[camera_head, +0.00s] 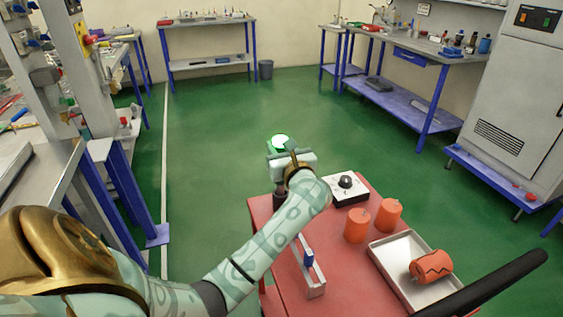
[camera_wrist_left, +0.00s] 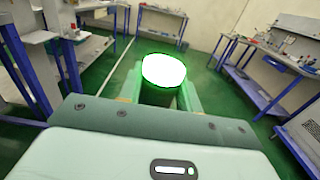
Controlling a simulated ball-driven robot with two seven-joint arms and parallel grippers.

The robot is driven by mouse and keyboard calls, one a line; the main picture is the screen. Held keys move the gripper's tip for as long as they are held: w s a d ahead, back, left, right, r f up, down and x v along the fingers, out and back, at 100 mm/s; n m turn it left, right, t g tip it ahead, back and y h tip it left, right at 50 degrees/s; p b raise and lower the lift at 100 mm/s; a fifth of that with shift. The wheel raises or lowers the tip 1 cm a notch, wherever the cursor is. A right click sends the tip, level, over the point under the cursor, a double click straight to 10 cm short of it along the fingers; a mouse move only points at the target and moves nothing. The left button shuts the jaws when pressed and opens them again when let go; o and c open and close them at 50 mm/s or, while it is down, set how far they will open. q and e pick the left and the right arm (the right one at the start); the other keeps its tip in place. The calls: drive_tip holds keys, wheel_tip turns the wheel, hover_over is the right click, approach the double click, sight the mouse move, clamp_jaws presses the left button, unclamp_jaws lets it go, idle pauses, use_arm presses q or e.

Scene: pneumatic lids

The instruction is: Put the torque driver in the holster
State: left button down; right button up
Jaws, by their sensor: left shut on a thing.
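My left gripper (camera_head: 283,150) is beyond the far left corner of the red cart, shut on the torque driver. The driver's end glows white and green (camera_head: 280,141); it also shows in the left wrist view (camera_wrist_left: 163,72), between the two green fingers. The rest of the driver is hidden by the gripper. A dark upright cylinder (camera_head: 280,199), which looks like the holster, stands at the cart's far left corner just below my gripper. I cannot tell whether the driver is inside it. My right gripper is not in view.
The red cart (camera_head: 345,285) carries a white box with a black knob (camera_head: 347,188), two orange cylinders (camera_head: 357,225), a metal tray (camera_head: 385,262) with a marked orange part (camera_head: 432,267), and a narrow rack (camera_head: 308,275). A black bar (camera_head: 490,282) crosses the near right.

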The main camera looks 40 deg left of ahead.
use_arm(q)
wheel_tip(320, 180, down, 3)
drive_tip(key=shift+f+b, duration=0.2)
drive_tip(key=shift+b, duration=0.15)
drive_tip(key=shift+r, duration=0.1)
drive_tip(key=c, duration=1)
unclamp_jaws()
drive_tip(key=shift+o, duration=0.2)
drive_tip(key=p+v, duration=0.1)
drive_tip(key=v, duration=1.1)
